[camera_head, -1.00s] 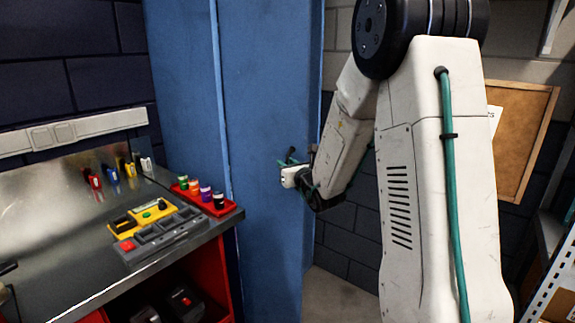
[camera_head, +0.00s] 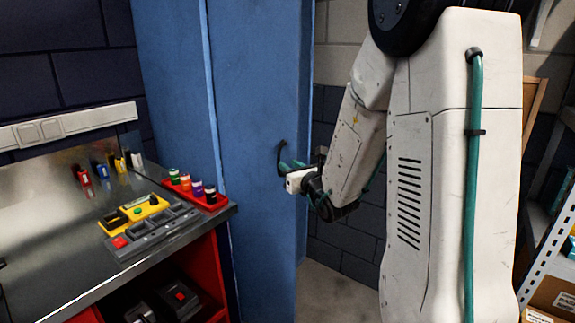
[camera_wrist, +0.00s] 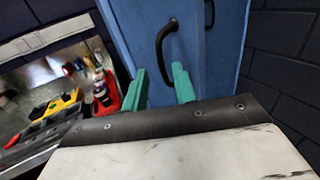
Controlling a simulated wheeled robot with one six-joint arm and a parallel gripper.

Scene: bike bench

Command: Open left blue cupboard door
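The blue cupboard (camera_head: 245,90) stands behind the bench and its doors look shut. The left door's black bow handle (camera_head: 282,158) shows just left of my gripper (camera_head: 291,167). In the wrist view this handle (camera_wrist: 163,48) is upright on the left blue door (camera_wrist: 135,25), beyond my fingertips. A second dark handle (camera_wrist: 209,12) is to its right, partly cut off by the top edge. My gripper (camera_wrist: 158,77) shows two green fingers apart with nothing held between them. The handle's lower end is close to the right fingertip; I cannot tell whether they touch.
A metal-topped bench (camera_head: 75,265) with a red tray of coloured bottles (camera_head: 208,200) stands left of the cupboard. A yellow and grey organiser (camera_head: 150,225) lies on it. A dark brick wall is right of the cupboard. A shelf rack (camera_head: 548,250) is at far right.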

